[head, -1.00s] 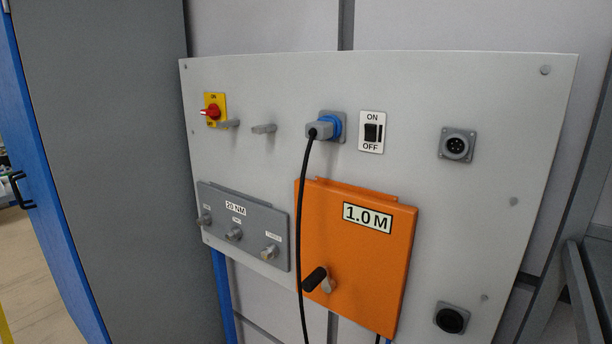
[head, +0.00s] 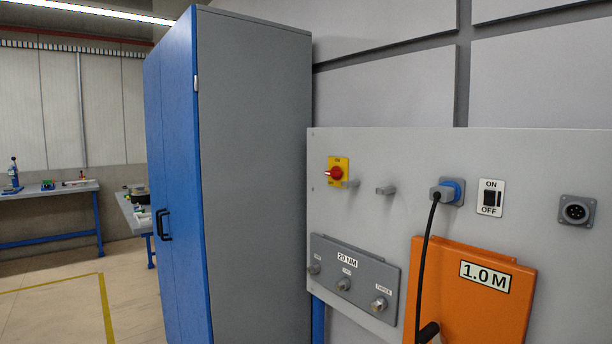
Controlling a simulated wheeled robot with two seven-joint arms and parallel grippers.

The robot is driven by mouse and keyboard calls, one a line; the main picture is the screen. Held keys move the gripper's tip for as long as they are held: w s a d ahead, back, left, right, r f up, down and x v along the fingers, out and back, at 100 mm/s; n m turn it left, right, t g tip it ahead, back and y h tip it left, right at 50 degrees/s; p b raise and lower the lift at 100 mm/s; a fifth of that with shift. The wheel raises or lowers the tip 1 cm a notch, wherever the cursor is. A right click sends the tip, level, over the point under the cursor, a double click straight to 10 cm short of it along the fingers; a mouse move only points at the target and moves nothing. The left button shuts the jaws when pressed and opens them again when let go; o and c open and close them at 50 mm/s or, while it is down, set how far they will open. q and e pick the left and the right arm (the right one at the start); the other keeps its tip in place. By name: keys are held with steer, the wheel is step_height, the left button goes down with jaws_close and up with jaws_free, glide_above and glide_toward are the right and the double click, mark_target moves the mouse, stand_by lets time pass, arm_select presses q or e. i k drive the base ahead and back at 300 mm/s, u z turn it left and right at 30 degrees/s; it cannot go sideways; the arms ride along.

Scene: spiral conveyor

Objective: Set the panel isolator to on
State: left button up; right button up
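The panel isolator, a red rotary knob on a yellow plate (head: 338,172), sits at the upper left of the grey panel (head: 450,155). Its plate carries an "ON" mark at the top; the lower lettering is too small or hidden to read. The knob's exact setting is hard to tell at this size. A grey peg stands just to its lower right. Neither of my grippers is in the head view.
A rocker switch marked ON/OFF (head: 490,198), a blue-grey plug (head: 448,192) with a hanging black cable, a grey "20 NM" box (head: 354,275) and an orange "1.0 M" door (head: 470,300) are on the panel. A blue-and-grey cabinet (head: 255,170) stands left of it. Floor at left is open.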

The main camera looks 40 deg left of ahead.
mark_target(335, 173)
steer(key=u, duration=2.5)
steer(key=k, duration=0.7)
steer(key=z, duration=1.1)
steer(key=i, duration=0.95)
steer(key=z, duration=0.05)
steer(key=k, duration=1.05)
steer(key=u, duration=0.85)
steer(key=i, duration=0.4)
steer(key=u, duration=0.8)
steer(key=i, duration=1.95)
steer(key=z, duration=0.85)
steer(key=i, duration=1.1)
steer(key=z, duration=1.2)
